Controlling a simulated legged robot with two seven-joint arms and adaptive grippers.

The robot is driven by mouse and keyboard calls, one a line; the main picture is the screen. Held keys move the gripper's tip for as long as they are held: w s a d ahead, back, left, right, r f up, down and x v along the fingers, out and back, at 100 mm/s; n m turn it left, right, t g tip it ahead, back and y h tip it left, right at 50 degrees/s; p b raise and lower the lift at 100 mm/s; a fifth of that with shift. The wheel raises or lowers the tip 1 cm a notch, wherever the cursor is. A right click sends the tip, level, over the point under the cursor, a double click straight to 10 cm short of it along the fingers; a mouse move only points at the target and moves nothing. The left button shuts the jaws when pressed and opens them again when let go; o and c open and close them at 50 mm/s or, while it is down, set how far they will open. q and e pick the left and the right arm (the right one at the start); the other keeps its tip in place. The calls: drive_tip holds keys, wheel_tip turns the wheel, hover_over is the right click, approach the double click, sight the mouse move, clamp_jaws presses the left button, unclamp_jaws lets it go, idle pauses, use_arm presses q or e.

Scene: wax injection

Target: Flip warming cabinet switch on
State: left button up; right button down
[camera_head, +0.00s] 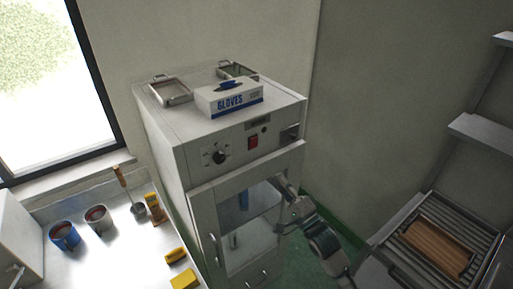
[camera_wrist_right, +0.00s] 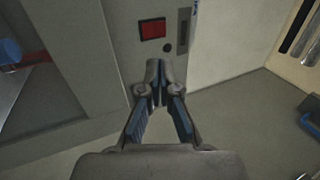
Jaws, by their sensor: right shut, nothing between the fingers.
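The white warming cabinet (camera_head: 170,130) stands in the middle of the head view, with its front panel facing me. The red switch (camera_head: 253,142) sits on that panel, right of a black dial (camera_head: 219,157). The red switch also shows in the right wrist view (camera_wrist_right: 152,30), just beyond my fingertips. My right gripper (camera_head: 279,183) is shut and empty, in front of the upper right of the cabinet door, below and right of the switch. In the right wrist view its fingertips (camera_wrist_right: 158,75) are together, apart from the switch in the picture. My left gripper is not in view.
A glove box (camera_head: 229,98) and two metal trays rest on the cabinet top. The glass door (camera_head: 205,222) is below the panel. A bench (camera_head: 115,245) at left holds mugs (camera_head: 64,236) and yellow items. A brown block (camera_head: 437,248) lies on a rack at right.

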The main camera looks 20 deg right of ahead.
drive_tip(key=p, duration=0.1)
approach(253, 141)
drive_tip(key=d, duration=0.1)
drive_tip(key=x, duration=0.3)
drive_tip(key=a+p+x, duration=0.1)
drive_tip(key=x, duration=0.2)
drive_tip(key=shift+w+a+r, duration=0.15)
drive_tip(key=shift+r, duration=0.1)
drive_tip(key=shift+w+a+r, duration=0.15)
drive_tip(key=shift+w, duration=0.25)
drive_tip(key=shift+d, duration=0.65)
drive_tip(key=shift+p, duration=0.45)
drive_tip(key=p, duration=0.1)
drive_tip(key=r+p, duration=0.1)
drive_tip(key=shift+w+a+g+p, duration=0.25)
drive_tip(key=shift+a+g+p, duration=0.1)
drive_tip(key=shift+g+p, duration=0.05)
drive_tip(key=shift+s+a+f+b, duration=0.1)
drive_tip(key=shift+f+b, duration=0.2)
drive_tip(key=shift+b, duration=0.2)
drive_tip(key=shift+a, duration=0.1)
drive_tip(key=shift+f, duration=0.1)
